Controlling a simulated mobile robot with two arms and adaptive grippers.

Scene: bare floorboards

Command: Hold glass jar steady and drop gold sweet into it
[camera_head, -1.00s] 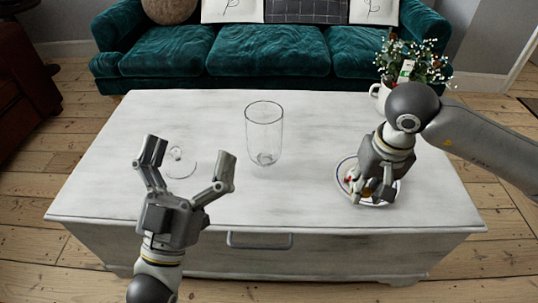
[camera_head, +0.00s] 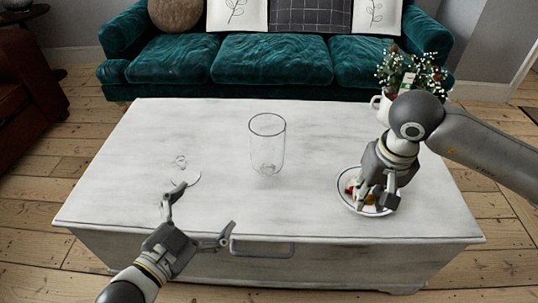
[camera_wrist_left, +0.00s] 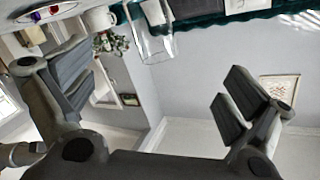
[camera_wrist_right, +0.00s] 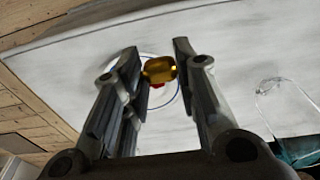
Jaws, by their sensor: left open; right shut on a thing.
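The clear glass jar (camera_head: 267,148) stands upright and open near the middle of the white chest table; it also shows in the left wrist view (camera_wrist_left: 153,42). My left gripper (camera_head: 200,210) is open and empty, low at the table's front left, apart from the jar. My right gripper (camera_head: 377,203) is over the plate at the right, pointing down. In the right wrist view, its fingers hold the gold sweet (camera_wrist_right: 159,69) at their tips, just over the plate. The round plate (camera_head: 343,199) has a blue rim and holds a few other sweets, partly hidden by my gripper.
A clear glass lid (camera_head: 186,175) with a knob lies on the table left of the jar. A white mug with flowers (camera_head: 384,103) stands at the back right. A drawer handle (camera_head: 262,248) is on the table's front. The tabletop between jar and plate is clear.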

